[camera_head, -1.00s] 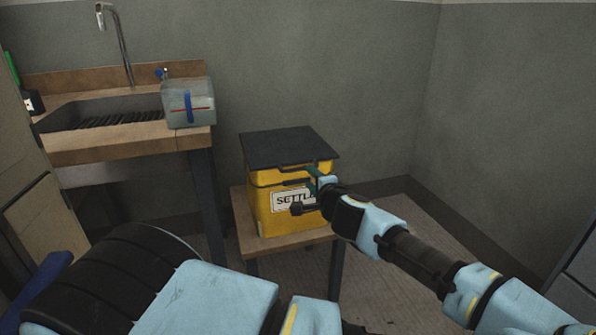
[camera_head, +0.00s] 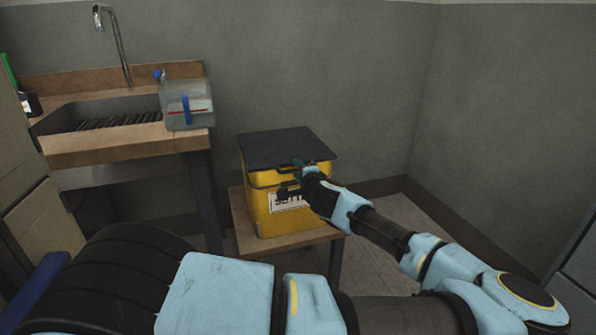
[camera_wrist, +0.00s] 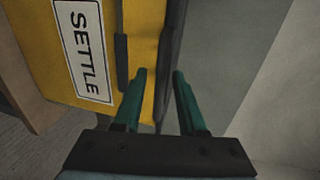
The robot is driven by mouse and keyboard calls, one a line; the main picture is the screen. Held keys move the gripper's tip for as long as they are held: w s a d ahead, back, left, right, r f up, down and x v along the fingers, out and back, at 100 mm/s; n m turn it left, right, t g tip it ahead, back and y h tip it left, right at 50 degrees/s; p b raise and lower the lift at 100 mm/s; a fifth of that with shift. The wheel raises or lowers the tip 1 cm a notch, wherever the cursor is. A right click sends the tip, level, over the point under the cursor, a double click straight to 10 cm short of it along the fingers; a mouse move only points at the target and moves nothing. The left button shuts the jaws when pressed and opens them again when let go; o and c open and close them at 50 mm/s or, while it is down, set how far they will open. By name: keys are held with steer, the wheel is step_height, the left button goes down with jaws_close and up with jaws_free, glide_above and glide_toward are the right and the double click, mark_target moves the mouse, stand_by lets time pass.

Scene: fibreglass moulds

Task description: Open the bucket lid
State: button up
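The yellow bucket (camera_head: 258,212) stands on a small wooden table, with a "SETTLE" label (camera_wrist: 83,50) on its front. Its flat dark lid (camera_head: 285,147) lies closed across the top. A dark bar (camera_wrist: 121,62) runs along the front just below the lid. My gripper (camera_head: 298,170) is at the bucket's front, by the lid's front edge. In the wrist view, its two green fingers (camera_wrist: 159,74) are apart. The dark lid edge (camera_wrist: 172,45) lines up with the gap between them; I cannot tell whether they touch it. My wrist hides part of the label in the head view.
The small wooden table (camera_head: 240,222) holds the bucket. A wooden sink bench (camera_head: 120,142) stands to the left, with a clear container with a blue handle (camera_head: 187,105) on its corner. Grey walls close in behind and to the right. Some floor is free to the right.

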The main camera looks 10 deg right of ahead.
jaws_close()
stand_by(1.2)
